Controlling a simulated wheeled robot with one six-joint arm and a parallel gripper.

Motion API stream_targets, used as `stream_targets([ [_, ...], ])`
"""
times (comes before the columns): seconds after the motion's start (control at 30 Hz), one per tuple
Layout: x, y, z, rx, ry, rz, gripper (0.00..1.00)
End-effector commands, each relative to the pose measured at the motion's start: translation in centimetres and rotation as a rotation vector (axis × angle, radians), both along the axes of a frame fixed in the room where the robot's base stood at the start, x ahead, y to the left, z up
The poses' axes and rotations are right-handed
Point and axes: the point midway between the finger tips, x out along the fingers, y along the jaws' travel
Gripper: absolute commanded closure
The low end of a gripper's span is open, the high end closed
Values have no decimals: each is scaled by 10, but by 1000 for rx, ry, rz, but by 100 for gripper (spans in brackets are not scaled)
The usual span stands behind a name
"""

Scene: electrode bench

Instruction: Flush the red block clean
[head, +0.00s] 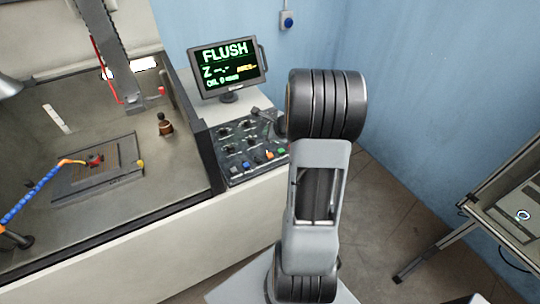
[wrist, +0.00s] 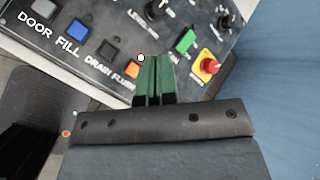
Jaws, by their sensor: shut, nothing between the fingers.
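The red block (head: 95,160) sits on a dark plate (head: 125,165) inside the tank at the left of the head view. A blue hose (head: 38,192) with an orange end (head: 70,162) reaches up beside it. I cannot tell whether its tip touches the block. The monitor (head: 228,70) reads FLUSH. My gripper (wrist: 153,57) has green fingers shut together with nothing between them, over the control panel (wrist: 170,65). The orange button (wrist: 131,70), by the FLUSH label, is just left of the fingers. The fingers partly cover that label, and contact with the panel is unclear.
The grey (wrist: 43,8), blue (wrist: 74,30) and dark (wrist: 106,50) buttons line up left of the orange one. A green switch (wrist: 186,41) and a red stop knob (wrist: 207,67) are to the right. A side table (head: 510,215) stands at the right; floor between is open.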

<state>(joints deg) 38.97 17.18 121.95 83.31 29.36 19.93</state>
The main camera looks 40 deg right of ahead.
Motion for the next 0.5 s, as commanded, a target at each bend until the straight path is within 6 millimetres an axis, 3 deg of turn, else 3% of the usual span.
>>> stream_targets([
  [0.5,0,0,-53,1,1,1,100],
])
